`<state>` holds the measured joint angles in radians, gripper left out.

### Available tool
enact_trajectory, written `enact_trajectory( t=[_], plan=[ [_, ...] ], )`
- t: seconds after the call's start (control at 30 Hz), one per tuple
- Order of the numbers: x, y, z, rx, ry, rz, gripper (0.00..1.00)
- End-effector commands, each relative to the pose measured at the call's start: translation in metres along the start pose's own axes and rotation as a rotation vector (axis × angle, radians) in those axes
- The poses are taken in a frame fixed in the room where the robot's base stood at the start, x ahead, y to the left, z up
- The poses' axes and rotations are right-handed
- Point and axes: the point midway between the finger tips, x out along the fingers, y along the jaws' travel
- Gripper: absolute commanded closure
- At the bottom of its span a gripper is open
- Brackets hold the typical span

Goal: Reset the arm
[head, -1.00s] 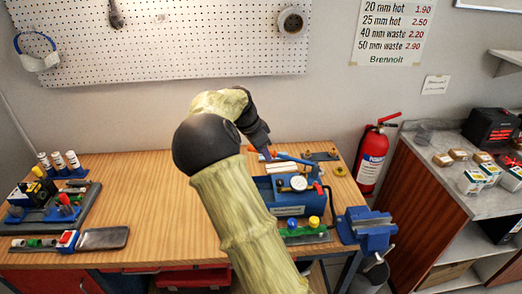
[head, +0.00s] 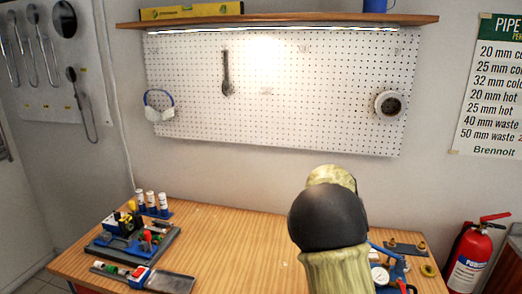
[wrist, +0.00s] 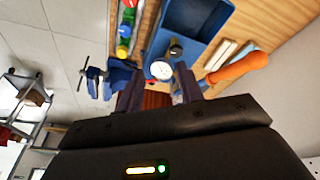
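My gripper (wrist: 158,92) shows in the wrist view with its two dark fingers apart and nothing seen held between them. The wrist view looks past the fingers to a blue box-like tool (wrist: 190,30) with a white round gauge (wrist: 161,70). In the head view my pale yellow and black arm rises at the lower right, in front of the bench. My gripper is hidden behind the arm there. The same gauge (head: 380,275) shows beside the arm, and most of the blue tool is hidden.
The wooden bench (head: 225,240) is clear in its middle. A tool tray (head: 130,243) and white bottles (head: 152,202) stand on its left. A fire extinguisher (head: 468,258) stands at the right. The wrist view shows a blue vice (wrist: 120,75) and an orange handle (wrist: 238,68).

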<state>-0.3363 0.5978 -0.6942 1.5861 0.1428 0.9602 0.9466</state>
Motion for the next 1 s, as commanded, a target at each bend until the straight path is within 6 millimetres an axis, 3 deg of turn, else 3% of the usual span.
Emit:
enact_trajectory(
  t=[0.33, 0.7, 0.83, 1.0],
  plan=[
    [0.013, 0.077, 0.079, -0.507, -0.124, -0.156, 0.63],
    [0.006, 0.166, 0.171, -1.101, -0.048, -0.326, 0.63],
    [0.006, 0.182, 0.184, -1.209, -0.017, -0.345, 0.63],
    [0.007, 0.185, 0.186, -1.228, -0.012, -0.348, 0.63]
  ],
)
